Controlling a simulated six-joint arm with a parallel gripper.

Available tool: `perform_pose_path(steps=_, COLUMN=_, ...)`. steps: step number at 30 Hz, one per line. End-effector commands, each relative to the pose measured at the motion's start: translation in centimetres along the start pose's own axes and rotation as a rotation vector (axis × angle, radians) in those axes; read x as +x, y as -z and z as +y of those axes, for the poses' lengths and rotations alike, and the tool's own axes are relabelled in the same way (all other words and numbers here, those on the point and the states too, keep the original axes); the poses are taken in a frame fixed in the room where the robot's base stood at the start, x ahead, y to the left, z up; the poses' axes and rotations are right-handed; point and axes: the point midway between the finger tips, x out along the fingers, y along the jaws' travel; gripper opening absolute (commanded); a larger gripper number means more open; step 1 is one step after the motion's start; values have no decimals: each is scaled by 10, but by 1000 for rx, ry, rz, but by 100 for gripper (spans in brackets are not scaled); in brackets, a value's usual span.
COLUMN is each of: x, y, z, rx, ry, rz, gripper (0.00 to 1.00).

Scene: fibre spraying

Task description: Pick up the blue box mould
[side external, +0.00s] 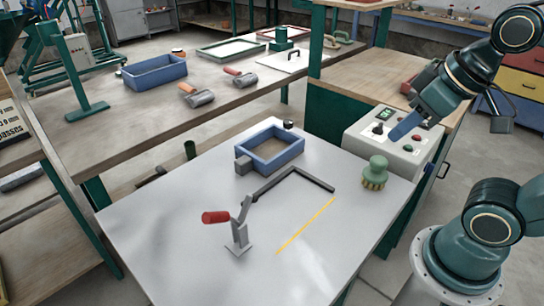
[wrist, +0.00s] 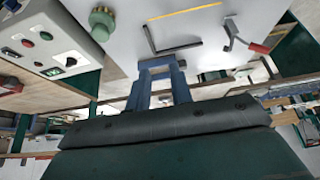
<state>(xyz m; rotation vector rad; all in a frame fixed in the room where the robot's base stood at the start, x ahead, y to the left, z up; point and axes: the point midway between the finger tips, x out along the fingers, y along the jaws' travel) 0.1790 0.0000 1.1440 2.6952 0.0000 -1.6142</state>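The blue box mould (side external: 282,160) is an open rectangular frame. It lies flat near the back of the pale table, behind a dark angled bar. In the wrist view its blue rim (wrist: 157,62) shows beyond my fingers, partly overlapped by them. My gripper (side external: 398,133) hangs above the control box at the right, well apart from the mould. Its blue fingers, also in the wrist view (wrist: 159,78), stand apart with nothing between them. A second, similar blue box (side external: 156,74) sits on the wooden bench at the back left.
A dark L-shaped bar (side external: 290,177) and a red-handled clamp (side external: 240,222) stand before the mould. A green brush (side external: 375,172) and a yellow line (side external: 306,225) are to the right. The control box (side external: 385,138) is below my gripper. The table's front left is clear.

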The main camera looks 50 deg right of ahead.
Motion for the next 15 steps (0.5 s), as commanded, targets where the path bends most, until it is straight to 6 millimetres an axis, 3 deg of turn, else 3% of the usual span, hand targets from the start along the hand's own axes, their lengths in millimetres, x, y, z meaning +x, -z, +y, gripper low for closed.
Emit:
perform_pose_path(steps=8, x=0, y=8, z=-1, rx=-30, ry=6, rz=-12, gripper=22)
perform_pose_path(steps=15, x=4, y=37, z=-5, rx=-162, ry=37, rz=-58, gripper=22)
